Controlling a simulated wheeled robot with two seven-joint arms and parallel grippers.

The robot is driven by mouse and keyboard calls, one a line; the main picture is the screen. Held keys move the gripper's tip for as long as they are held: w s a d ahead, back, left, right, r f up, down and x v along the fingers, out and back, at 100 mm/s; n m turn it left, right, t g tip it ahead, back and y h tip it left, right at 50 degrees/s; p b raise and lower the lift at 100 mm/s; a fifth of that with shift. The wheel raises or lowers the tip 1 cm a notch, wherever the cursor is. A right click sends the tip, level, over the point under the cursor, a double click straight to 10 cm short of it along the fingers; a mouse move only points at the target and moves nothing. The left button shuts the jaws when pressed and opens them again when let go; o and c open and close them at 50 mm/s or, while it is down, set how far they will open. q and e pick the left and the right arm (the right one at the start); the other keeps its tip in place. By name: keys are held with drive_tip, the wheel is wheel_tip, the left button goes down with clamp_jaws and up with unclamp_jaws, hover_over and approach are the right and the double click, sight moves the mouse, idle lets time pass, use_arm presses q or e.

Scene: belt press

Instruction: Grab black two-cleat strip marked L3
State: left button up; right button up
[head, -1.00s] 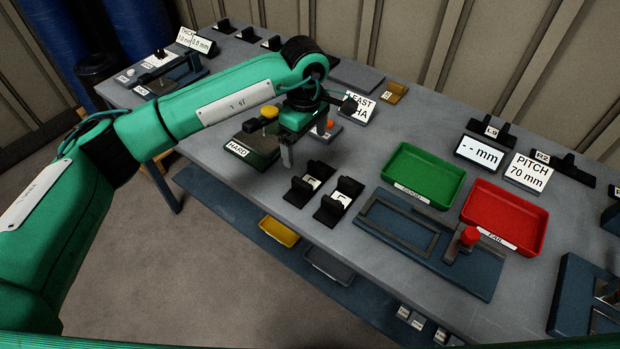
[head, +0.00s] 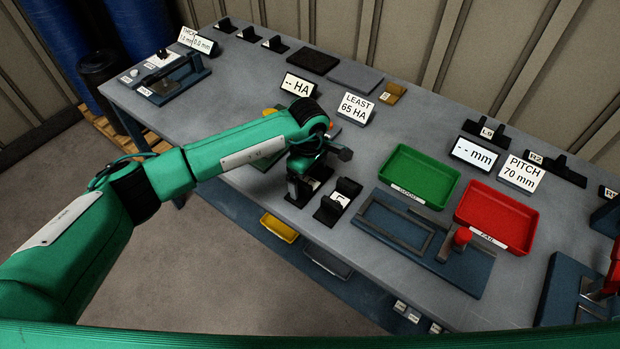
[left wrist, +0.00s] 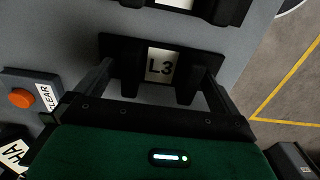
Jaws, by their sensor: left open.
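The black two-cleat strip marked L3 (left wrist: 162,68) lies on the grey table in the left wrist view, its white label facing up between its two cleats. My left gripper (left wrist: 160,78) is open, with one finger at each end of the strip; I cannot tell whether they touch it. In the head view my left gripper (head: 302,188) is low over the table's front edge and hides most of that strip. A second black two-cleat strip (head: 338,201) lies just right of it, its label not fully readable. My right gripper is not in view.
An orange button (left wrist: 21,97) on a block marked CLEAR is left of my fingers in the wrist view. A blue fixture (head: 425,240) with a red knob, a green tray (head: 420,176) and a red tray (head: 497,217) stand to the right. Floor lies beyond the front edge.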

use_arm(q)
drive_tip(key=c, duration=1.1)
wheel_tip(320, 180, up, 15)
drive_tip(key=b, duration=0.4)
wheel_tip(320, 180, up, 5)
hover_over(309, 182)
drive_tip(key=shift+b, duration=0.4)
